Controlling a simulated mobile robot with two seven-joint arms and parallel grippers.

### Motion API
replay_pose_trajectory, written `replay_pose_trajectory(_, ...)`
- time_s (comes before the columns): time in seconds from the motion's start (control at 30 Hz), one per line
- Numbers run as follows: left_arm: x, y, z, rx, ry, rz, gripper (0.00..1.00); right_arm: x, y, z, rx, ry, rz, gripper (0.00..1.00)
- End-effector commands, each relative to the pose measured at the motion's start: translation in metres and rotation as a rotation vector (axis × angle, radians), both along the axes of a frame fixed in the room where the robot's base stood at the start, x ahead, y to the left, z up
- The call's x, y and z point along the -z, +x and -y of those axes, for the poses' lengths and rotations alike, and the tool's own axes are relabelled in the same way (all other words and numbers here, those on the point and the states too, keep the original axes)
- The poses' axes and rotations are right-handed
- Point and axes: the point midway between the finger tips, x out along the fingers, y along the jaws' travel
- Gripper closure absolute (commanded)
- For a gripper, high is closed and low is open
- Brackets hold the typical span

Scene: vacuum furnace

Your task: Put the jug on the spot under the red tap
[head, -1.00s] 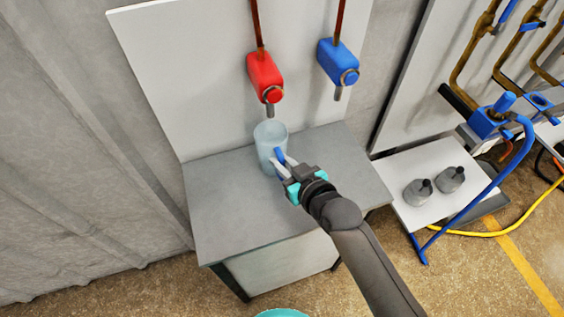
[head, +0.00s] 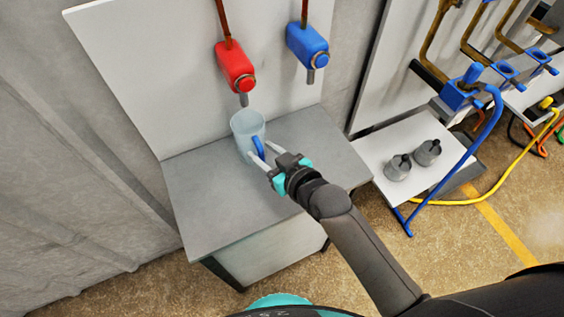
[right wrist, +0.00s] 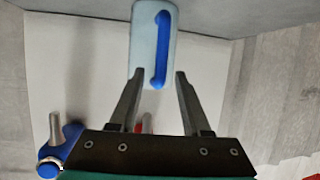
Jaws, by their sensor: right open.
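The jug (head: 246,127) is a pale, translucent cup with a blue handle. It stands upright on the grey worktop, just under and slightly in front of the red tap (head: 235,68). My right gripper (head: 264,153) is open, with its fingers spread on either side of the handle side of the jug. In the right wrist view the jug (right wrist: 145,38) and its blue handle (right wrist: 161,50) lie just past the open fingertips (right wrist: 155,74), with a gap between. My left gripper is not in view. A marked spot under the tap cannot be made out.
A blue tap (head: 307,45) hangs right of the red one on the white back panel. The grey worktop (head: 215,205) is clear around the jug. A lower white table (head: 385,150) with two grey weight-like objects stands to the right.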

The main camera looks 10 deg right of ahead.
Motion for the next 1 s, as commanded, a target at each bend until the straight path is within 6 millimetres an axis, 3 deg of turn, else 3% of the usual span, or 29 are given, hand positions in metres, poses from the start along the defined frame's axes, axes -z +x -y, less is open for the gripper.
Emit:
replay_pose_trajectory(0.3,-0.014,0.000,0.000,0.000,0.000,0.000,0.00,-0.024,-0.051,0.028,-0.001,-0.003,-0.001,0.52)
replay_pose_trajectory(0.5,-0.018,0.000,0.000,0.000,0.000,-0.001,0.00,-0.035,-0.073,0.040,-0.001,-0.001,-0.001,0.52)
replay_pose_trajectory(1.0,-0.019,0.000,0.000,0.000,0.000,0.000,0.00,-0.040,-0.084,0.046,-0.001,0.001,0.001,0.52)
